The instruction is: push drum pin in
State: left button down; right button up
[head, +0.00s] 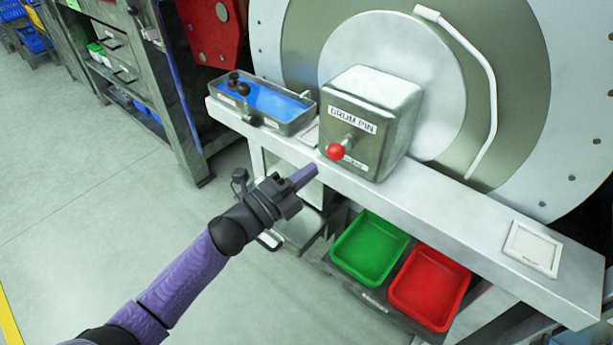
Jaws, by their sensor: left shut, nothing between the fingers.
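The drum pin (337,151) shows as a red ball knob on a short metal stem at the front of a grey metal box (378,104). The box has a label reading DRUM PIN and stands on the pale ledge in front of the big drum (415,70). My left gripper (305,176) is shut and empty. In the picture its fingertips lie a little below and left of the red knob, apart from it. How deep the pin sits is hard to tell. My right gripper is not in view.
A metal tray with a blue inside (270,101) and dark knobs stands left of the box. Below the ledge (455,205) are a green bin (370,248) and a red bin (430,287). A white framed plate (533,247) lies at right. Floor at left is clear.

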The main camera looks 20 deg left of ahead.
pick_arm(q)
jog(key=p+v, duration=0.2)
jog(key=v, duration=0.9)
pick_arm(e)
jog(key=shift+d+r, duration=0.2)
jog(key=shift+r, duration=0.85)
